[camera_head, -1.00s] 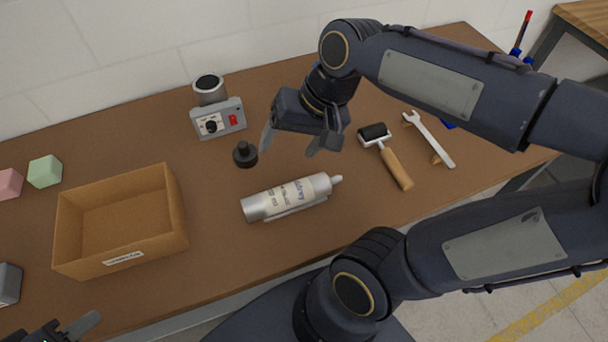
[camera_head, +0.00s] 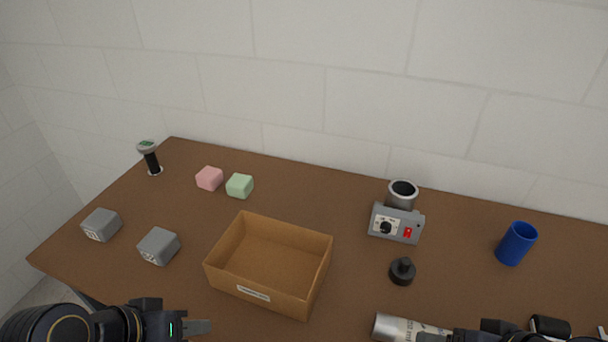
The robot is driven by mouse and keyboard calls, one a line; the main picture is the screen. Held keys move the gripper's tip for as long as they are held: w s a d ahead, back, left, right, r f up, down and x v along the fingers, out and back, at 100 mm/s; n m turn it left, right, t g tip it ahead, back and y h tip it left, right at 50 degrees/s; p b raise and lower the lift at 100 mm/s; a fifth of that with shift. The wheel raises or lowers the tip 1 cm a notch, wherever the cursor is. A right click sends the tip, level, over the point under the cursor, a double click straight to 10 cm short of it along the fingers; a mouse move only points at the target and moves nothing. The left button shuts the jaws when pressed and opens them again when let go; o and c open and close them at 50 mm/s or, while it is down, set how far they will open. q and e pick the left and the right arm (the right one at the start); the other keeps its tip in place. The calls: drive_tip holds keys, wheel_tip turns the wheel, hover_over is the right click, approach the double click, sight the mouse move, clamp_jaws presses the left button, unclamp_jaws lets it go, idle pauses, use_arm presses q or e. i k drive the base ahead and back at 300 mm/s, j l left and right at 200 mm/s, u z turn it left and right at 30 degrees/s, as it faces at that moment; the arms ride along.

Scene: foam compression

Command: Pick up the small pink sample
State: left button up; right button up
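The small pink sample (camera_head: 209,179) is a pink block on the brown table toward the back left, beside a green block of similar size. My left gripper (camera_head: 200,328) shows at the bottom left, pointing right, in front of the table's near side. It is well apart from the pink sample. Its grey finger shows from the side, with no gap visible and nothing seen held. My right gripper (camera_head: 495,331) is only partly in view at the bottom right edge; its fingers are hidden.
The green block (camera_head: 240,186) is close to the pink sample's right. Two grey blocks (camera_head: 101,225) (camera_head: 159,246), an open box (camera_head: 268,264) and a black-handled tool (camera_head: 150,158) surround that area. A grey device (camera_head: 397,224), black knob (camera_head: 402,271), blue cup (camera_head: 516,243) and silver tube (camera_head: 398,329) are farther right.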

sight(210, 177)
drive_tip(key=i+j, duration=0.1)
drive_tip(key=j, duration=0.5)
drive_tip(key=i+j, duration=0.1)
drive_tip(key=j, duration=0.5)
drive_tip(key=i+j, duration=0.1)
drive_tip(key=j, duration=0.5)
drive_tip(key=i+j, duration=0.1)
drive_tip(key=j, duration=0.55)
drive_tip(key=k+u, duration=0.05)
